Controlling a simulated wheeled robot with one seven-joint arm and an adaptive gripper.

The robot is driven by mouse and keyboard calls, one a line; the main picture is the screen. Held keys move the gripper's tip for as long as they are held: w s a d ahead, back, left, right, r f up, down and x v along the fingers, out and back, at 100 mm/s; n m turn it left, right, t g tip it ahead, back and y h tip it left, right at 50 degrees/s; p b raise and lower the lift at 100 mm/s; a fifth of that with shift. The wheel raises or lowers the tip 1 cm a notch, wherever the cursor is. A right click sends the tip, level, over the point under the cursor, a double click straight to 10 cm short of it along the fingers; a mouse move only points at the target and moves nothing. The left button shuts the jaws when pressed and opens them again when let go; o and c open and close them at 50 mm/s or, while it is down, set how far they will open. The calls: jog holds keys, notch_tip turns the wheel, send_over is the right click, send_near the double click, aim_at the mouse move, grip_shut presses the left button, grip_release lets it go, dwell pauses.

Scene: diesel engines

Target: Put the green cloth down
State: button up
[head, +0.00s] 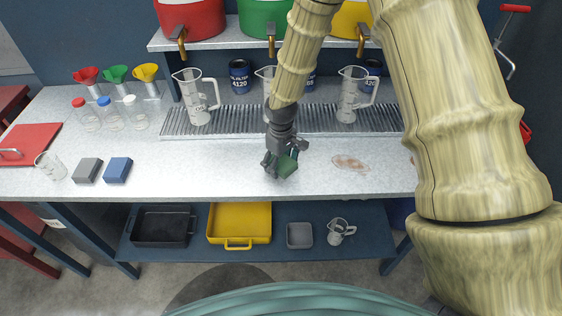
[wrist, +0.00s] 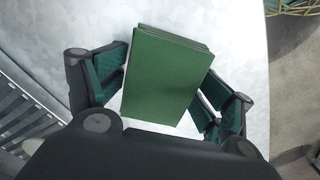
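The green cloth (wrist: 168,75) is a folded, layered dark green block between the two fingers of my gripper (wrist: 165,88) in the wrist view. The finger pads lie against its left and right sides, and it sits at a slant between them. In the head view my gripper (head: 281,160) points down over the front middle of the grey counter, with part of the cloth (head: 287,166) showing under the fingers. The cloth is low, at or just above the counter top; I cannot tell whether it touches. The fingers hide part of it in the head view.
A brownish stain (head: 350,163) marks the counter (head: 225,165) right of my gripper. A blue sponge (head: 118,170) and a grey block (head: 88,170) lie left. Measuring jugs (head: 197,98) stand on a drain grate (head: 235,120) behind. The counter left of my gripper is clear.

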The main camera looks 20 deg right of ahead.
aim_at(281, 160)
jog(key=shift+w+r, duration=0.1)
jog(key=shift+r, duration=0.6)
notch_tip(281, 160, up, 12)
jog(key=b, duration=0.2)
jog(key=shift+f+b, duration=0.2)
jog(key=shift+b, duration=0.2)
